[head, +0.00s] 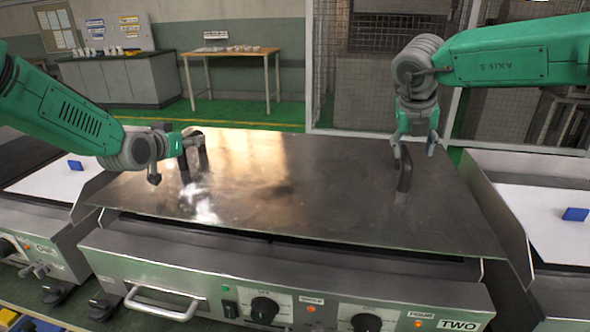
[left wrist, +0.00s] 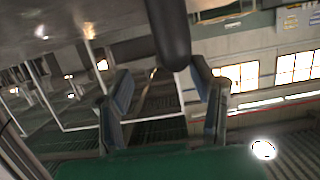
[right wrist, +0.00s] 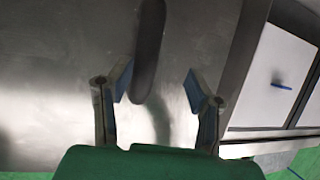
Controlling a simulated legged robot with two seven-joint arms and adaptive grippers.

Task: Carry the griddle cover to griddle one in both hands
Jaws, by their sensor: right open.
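The griddle cover (head: 290,190) is a broad shiny metal sheet lying over the middle griddle (head: 290,285), whose front reads TWO. Its black right handle (head: 405,172) stands upright under my right gripper (head: 418,150), which points down, open. In the right wrist view the end of this handle (right wrist: 150,50) shows between the fingers, nearer the left one. My left gripper (head: 192,148) is at the cover's left handle. In the left wrist view this dark handle (left wrist: 168,35) shows between the spread fingers, with a gap on the left side.
A wooden table (head: 232,52) and grey cabinet (head: 120,80) stand far behind. A mesh fence is at the back right.

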